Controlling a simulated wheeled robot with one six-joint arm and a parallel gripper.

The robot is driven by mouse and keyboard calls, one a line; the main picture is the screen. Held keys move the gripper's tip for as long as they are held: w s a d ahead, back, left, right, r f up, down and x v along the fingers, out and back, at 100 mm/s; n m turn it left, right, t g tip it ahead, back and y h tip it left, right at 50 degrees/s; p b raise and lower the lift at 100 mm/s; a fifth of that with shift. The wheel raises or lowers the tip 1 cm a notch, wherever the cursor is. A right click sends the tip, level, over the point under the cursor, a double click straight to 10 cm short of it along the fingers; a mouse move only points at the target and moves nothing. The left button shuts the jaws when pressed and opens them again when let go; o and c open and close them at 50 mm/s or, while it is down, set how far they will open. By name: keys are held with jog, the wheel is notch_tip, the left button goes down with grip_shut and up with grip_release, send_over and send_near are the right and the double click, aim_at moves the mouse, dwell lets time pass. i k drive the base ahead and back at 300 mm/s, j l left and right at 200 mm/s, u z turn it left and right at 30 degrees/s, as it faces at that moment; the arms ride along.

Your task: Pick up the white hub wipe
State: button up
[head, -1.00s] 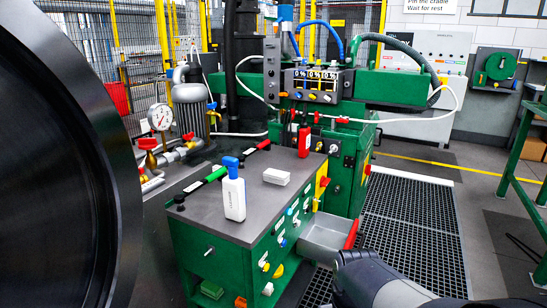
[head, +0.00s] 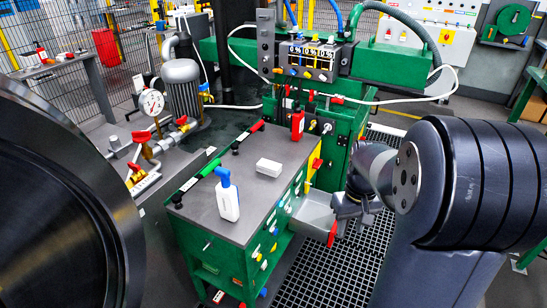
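A small white block (head: 269,167), which looks like the white hub wipe, lies flat on the grey top of the green cabinet (head: 250,200), near the middle. A white bottle with a blue top (head: 228,198) stands in front of it and to its left, apart from it. My gripper (head: 358,218) is to the right of the cabinet, beside the metal tray, and apart from the white block. Its fingers are small and dark here, so I cannot tell whether they are open or shut.
A metal tray (head: 313,213) with a red part juts from the cabinet's right side. A red bottle (head: 297,124) stands at the back edge of the top. Green and red handles lie along the left edge. A big dark wheel (head: 60,200) fills the left.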

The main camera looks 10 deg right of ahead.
aim_at(271, 169)
jog(key=i+l+u, duration=0.1)
jog(key=i+l, duration=0.45)
jog(key=i, duration=0.15)
jog(key=i+l, duration=0.6)
jog(key=u, duration=0.4)
jog(key=i+u, duration=0.1)
jog(key=u, duration=0.3)
jog(key=l+u, duration=0.1)
jog(key=u, duration=0.3)
jog(key=i+l+u, duration=0.1)
jog(key=u, duration=0.35)
